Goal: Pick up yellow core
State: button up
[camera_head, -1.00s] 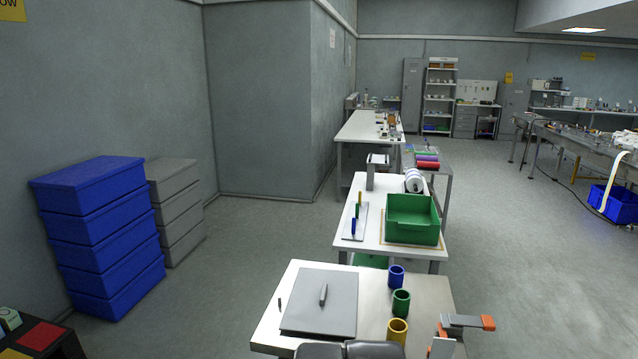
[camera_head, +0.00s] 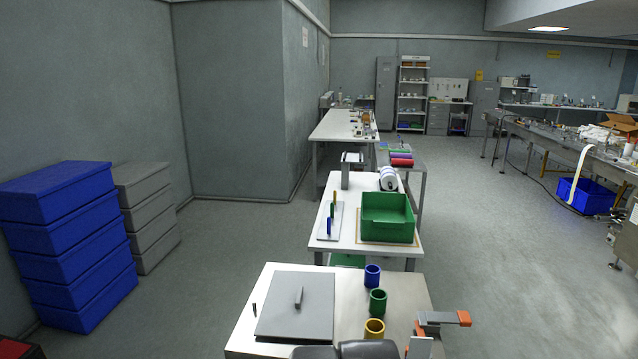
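The yellow core (camera_head: 374,329) is a short hollow cylinder standing upright at the front of the near table (camera_head: 246,338). Its open top shows. A green core (camera_head: 378,302) and a blue core (camera_head: 372,275) stand behind it in a rough line, apart from one another. Dark rounded parts, apparently my own, show at the bottom edge left of the yellow core.
A grey plate (camera_head: 290,318) with a small grey piece (camera_head: 298,297) lies left of the cores. A green bin (camera_head: 388,231) sits on the table behind. Open floor lies to the right.

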aim_at(373, 328)
jog(key=i+l+u, duration=0.65)
jog(key=l+u, duration=0.15)
